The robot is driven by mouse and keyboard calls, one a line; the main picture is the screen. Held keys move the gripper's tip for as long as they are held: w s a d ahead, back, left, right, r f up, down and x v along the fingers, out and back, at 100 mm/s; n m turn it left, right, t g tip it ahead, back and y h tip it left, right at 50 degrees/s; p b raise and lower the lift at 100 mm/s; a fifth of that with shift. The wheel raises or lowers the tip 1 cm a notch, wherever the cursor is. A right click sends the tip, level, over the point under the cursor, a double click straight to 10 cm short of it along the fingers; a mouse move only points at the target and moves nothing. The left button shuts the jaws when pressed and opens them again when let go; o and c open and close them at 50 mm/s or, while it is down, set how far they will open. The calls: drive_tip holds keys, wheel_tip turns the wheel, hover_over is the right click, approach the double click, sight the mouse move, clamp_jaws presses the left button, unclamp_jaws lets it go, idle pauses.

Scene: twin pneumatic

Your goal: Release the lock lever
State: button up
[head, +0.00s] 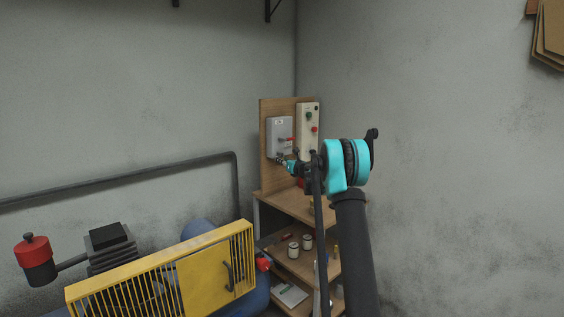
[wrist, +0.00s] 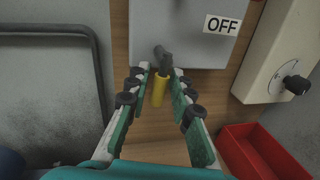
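A short lever with a yellow grip (wrist: 159,90) and a dark upper end (wrist: 163,58) hangs at the lower edge of a grey box (wrist: 185,35) marked OFF; I take it to be the lock lever. In the wrist view my gripper (wrist: 160,72) has its two fingers on either side of the lever, with narrow gaps visible, so it looks open and not clamped. In the head view my gripper (head: 283,162) is just below the grey switch box (head: 279,133), and my gripper and arm hide the lever there. A red handle (head: 290,140) shows on the box's right side.
A cream control box (head: 308,128) with a dark knob (wrist: 296,85) is mounted right of the grey box on a wooden board (head: 267,150). A red bin (wrist: 262,155) sits below right. A yellow-guarded compressor (head: 205,277) stands front left. A dark pipe (head: 120,177) runs along the wall.

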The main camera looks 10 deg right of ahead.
drive_tip(key=shift+c, duration=0.2)
clamp_jaws()
drive_tip(key=shift+w+d+n, duration=0.15)
drive_tip(key=shift+n, duration=0.55)
drive_tip(key=shift+o, duration=0.2)
unclamp_jaws()
